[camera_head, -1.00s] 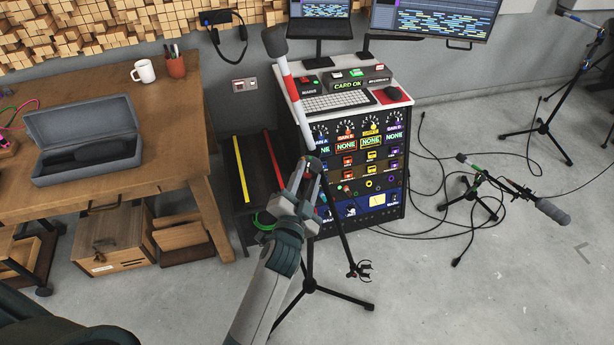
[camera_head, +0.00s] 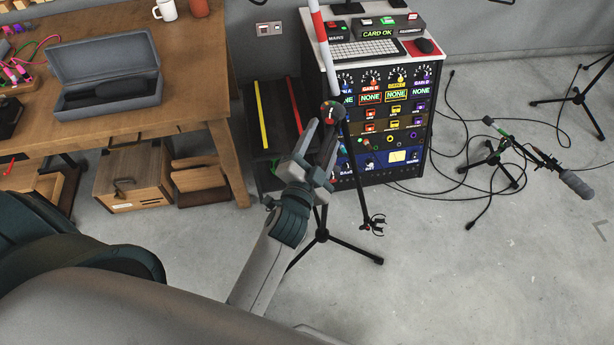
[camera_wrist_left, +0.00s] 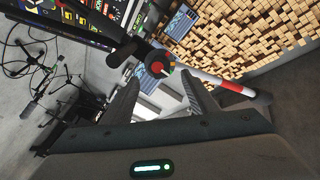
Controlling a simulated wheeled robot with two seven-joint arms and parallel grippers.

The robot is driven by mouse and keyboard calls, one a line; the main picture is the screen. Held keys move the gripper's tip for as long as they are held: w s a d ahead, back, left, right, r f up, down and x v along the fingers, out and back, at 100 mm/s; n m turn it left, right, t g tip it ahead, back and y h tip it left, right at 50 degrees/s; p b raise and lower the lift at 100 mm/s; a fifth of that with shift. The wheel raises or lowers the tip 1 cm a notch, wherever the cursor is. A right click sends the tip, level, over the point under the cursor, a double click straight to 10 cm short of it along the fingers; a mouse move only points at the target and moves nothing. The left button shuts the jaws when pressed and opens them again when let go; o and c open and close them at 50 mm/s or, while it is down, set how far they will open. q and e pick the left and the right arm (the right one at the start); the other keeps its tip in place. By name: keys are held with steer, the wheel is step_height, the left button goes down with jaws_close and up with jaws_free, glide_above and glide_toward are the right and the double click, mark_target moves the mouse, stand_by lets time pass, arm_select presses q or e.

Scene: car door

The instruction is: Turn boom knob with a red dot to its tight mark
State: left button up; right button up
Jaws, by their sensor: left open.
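The boom knob (camera_head: 331,112) is a round dark knob on the boom stand (camera_head: 350,170), where the red-and-white boom pole (camera_head: 319,38) meets the upright. In the left wrist view the knob (camera_wrist_left: 158,66) shows its face, with red and other coloured marks; the marks are too small to read for certain. My left gripper (camera_head: 318,142) is open just below the knob in the head view. In the left wrist view its two fingers (camera_wrist_left: 162,82) point toward the knob, which appears between and beyond the tips. No contact is visible. My right gripper is not in view.
An equipment rack (camera_head: 385,125) stands behind the stand. A wooden table (camera_head: 195,85) with an open grey case (camera_head: 105,80) is at left. A microphone stand (camera_head: 495,160) and cables lie on the right. Floor is clear at front right.

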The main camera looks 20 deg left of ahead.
arm_select(q)
steer(key=s+b, duration=0.2)
steer(key=s, duration=0.9)
steer(key=shift+s+d+b, duration=0.15)
steer(key=shift+d+b, duration=0.25)
steer(key=s+d+f+n+g+h, duration=0.1)
steer(key=s+f+g, duration=0.2)
steer(key=f, duration=1.1)
steer(key=s+d+f+g+h, duration=0.1)
steer(key=s+f+g, duration=0.2)
steer(key=f, duration=1.1)
steer(key=s+d+f+n+g+h, duration=0.1)
steer(key=s+d+f+g, duration=0.15)
steer(key=f, duration=1.15)
steer(key=s+a+f+n+g+y, duration=0.1)
steer(key=s+a+f+g, duration=0.15)
steer(key=s+f, duration=0.5)
steer(key=s+a+f+n+g, duration=0.1)
steer(key=s+a+f+g, duration=0.15)
steer(key=s+f, duration=0.5)
steer(key=s+a+f+n+g, duration=0.1)
steer(key=s+a+f, duration=0.2)
steer(key=s, duration=0.5)
steer(key=s+a+f+n+g, duration=0.1)
steer(key=s+a+f, duration=0.3)
steer(key=s, duration=0.4)
steer(key=shift+a+f+g+y, duration=0.15)
steer(key=shift+a+g+y, duration=0.2)
steer(key=shift+g, duration=0.4)
